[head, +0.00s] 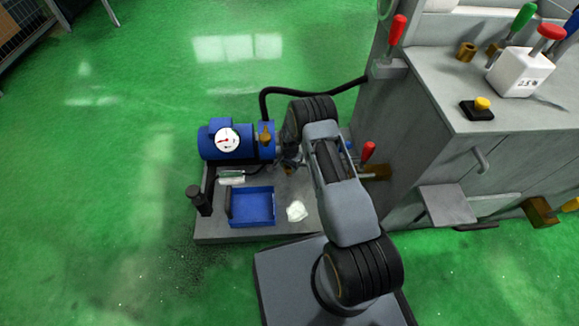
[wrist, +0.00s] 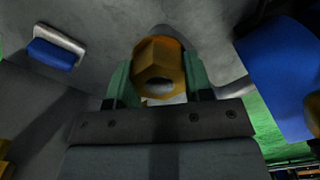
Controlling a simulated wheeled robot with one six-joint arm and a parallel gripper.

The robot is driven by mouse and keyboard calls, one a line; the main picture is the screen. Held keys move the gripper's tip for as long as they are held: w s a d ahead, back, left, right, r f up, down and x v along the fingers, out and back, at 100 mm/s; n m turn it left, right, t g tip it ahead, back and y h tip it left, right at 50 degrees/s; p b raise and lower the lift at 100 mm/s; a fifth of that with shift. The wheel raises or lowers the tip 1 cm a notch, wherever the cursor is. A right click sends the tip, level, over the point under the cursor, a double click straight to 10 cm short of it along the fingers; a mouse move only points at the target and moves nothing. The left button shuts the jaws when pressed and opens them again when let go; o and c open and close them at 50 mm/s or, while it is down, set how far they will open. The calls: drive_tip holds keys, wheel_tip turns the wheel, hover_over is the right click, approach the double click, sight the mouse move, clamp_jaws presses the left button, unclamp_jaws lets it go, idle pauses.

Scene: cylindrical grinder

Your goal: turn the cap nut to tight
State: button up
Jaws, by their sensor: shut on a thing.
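The cap nut (wrist: 158,62) is a brass-coloured hexagonal piece with a round opening in its near face. It sits in the middle of the wrist view, in front of a grey surface. My gripper (wrist: 160,85) has a green finger on each side of the nut and is shut on it. In the head view my arm hides the nut and most of the gripper, which is low beside the blue pump unit (head: 226,144). How far the nut is turned cannot be told.
A black hose (head: 310,91) arches to the grey machine cabinet (head: 440,160). A red-handled lever (head: 368,152) is right of my arm. Green floor is clear on the left.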

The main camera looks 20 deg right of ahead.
drive_tip(key=m+b, duration=0.1)
drive_tip(key=m, duration=0.4)
drive_tip(key=shift+m, duration=0.3)
drive_tip(key=m, duration=0.4)
drive_tip(key=shift+s+m, duration=0.1)
drive_tip(key=shift+m, duration=0.3)
drive_tip(key=o, duration=0.9)
wheel_tip(320, 180, up, 14)
drive_tip(key=p, duration=0.5)
drive_tip(key=shift+f, duration=0.1)
